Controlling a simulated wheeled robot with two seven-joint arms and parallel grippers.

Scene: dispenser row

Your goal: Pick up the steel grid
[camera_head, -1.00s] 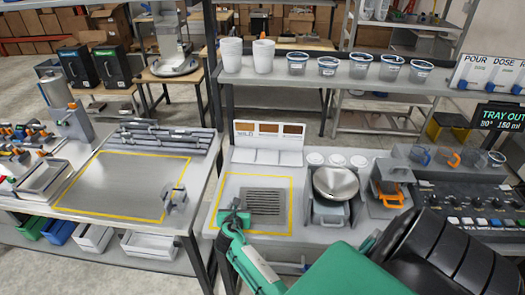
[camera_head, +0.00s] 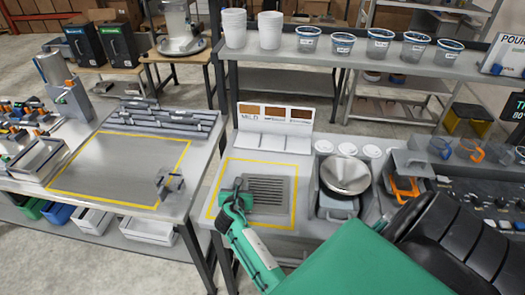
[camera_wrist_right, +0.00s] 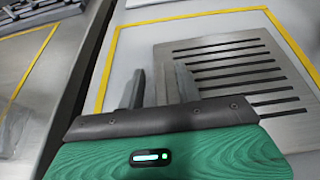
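The steel grid (camera_head: 268,194) is a flat square metal plate with dark parallel slots, lying inside the yellow outline on the right-hand table. It fills the upper right of the right wrist view (camera_wrist_right: 240,62). My right gripper (camera_head: 238,186), green with dark fingers, is at the grid's left edge. In the right wrist view its two fingers (camera_wrist_right: 160,85) stand apart, with the right finger overlapping the plate's left margin in the picture. Nothing is clearly held, and I cannot tell whether the fingers touch the plate. My left gripper is not in view.
A metal bowl (camera_head: 346,175) on a stand is right of the grid. A sign with brown panels (camera_head: 274,122) stands behind it. A gap separates this table from the left table, where a small clear-grey object (camera_head: 169,183) stands. Cups (camera_head: 342,44) line the shelf above.

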